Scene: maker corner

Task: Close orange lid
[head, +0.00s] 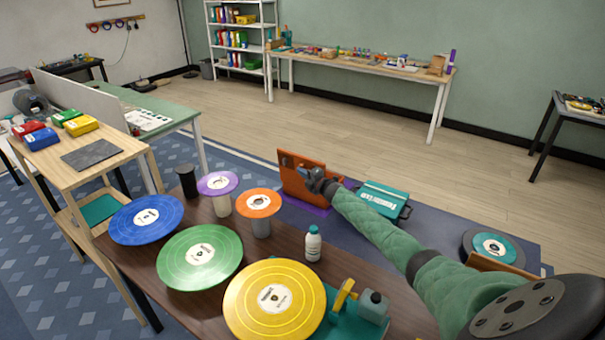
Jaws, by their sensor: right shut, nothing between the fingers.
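An orange panel (300,195), which looks like a raised lid, stands nearly upright past the far edge of the brown table. A purple surface (305,206) shows at its foot. My right gripper (316,178) is at the panel's right part, in front of its face; it is shut and empty. I cannot tell whether it touches the panel. The gripper and forearm hide part of the panel's right side. My left gripper is not in view.
The brown table (190,310) holds blue (146,218), green (198,257), yellow (274,300), purple (217,183) and orange (259,203) discs. A white bottle (313,244) stands near my right arm. A teal case (381,200) lies beyond that arm. Open floor stretches behind.

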